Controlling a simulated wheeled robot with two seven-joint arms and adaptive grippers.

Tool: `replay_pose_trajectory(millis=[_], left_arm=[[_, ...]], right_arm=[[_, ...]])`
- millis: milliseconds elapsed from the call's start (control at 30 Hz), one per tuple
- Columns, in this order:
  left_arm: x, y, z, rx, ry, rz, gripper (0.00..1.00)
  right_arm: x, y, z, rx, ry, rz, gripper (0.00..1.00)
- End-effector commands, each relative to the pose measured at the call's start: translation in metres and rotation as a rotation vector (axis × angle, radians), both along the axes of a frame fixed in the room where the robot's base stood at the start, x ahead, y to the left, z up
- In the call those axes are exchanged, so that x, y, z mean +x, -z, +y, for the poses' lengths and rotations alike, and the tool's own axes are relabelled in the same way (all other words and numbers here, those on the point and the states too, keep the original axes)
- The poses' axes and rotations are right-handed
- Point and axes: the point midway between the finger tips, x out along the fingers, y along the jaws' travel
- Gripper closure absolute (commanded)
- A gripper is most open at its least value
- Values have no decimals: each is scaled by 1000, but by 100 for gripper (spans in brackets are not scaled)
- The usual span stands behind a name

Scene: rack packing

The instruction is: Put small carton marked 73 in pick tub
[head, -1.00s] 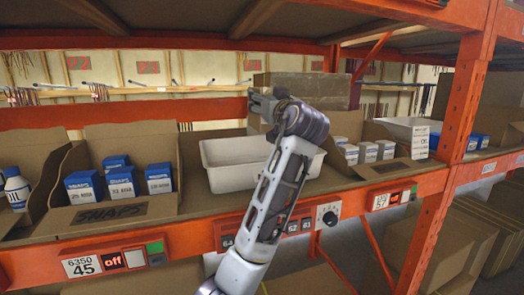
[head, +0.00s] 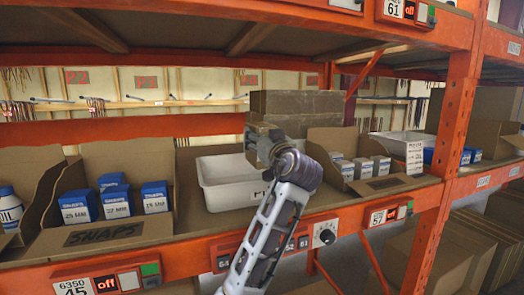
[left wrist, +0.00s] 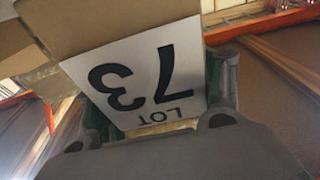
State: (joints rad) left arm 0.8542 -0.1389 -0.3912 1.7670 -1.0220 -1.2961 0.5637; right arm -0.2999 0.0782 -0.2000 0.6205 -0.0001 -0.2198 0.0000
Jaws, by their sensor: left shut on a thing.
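The small carton marked 73 (left wrist: 140,75) fills the upper middle of the left wrist view. It is brown with a white label reading LOT 73, upside down there. My left gripper (head: 262,147) is shut on it, with the fingers at either side of the label. In the head view the gripper hides most of the carton. The white pick tub (head: 222,195) stands on the shelf, and my left gripper is over its right part in the picture. My forearm and gripper hide the tub's right end. My right gripper is out of view.
An open box marked SNAPS (head: 105,236) holding several blue cartons stands left of the tub. Another open box (head: 392,186) with small white cartons is to the right. A brown block-like box (head: 315,105) shows behind the gripper. An orange upright (head: 455,120) bounds the bay.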

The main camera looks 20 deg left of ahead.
Motion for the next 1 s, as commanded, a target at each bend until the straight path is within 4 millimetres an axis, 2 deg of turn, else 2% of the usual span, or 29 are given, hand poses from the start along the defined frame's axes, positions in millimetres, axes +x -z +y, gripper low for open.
replay_pose_trajectory(millis=[167,500,1000], left_arm=[[0,8,0,2,-1,0,69],[0,37,0,2,0,-1,69],[0,43,0,1,1,-2,69]], right_arm=[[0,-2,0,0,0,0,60],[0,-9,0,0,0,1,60],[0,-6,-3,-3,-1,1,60]])
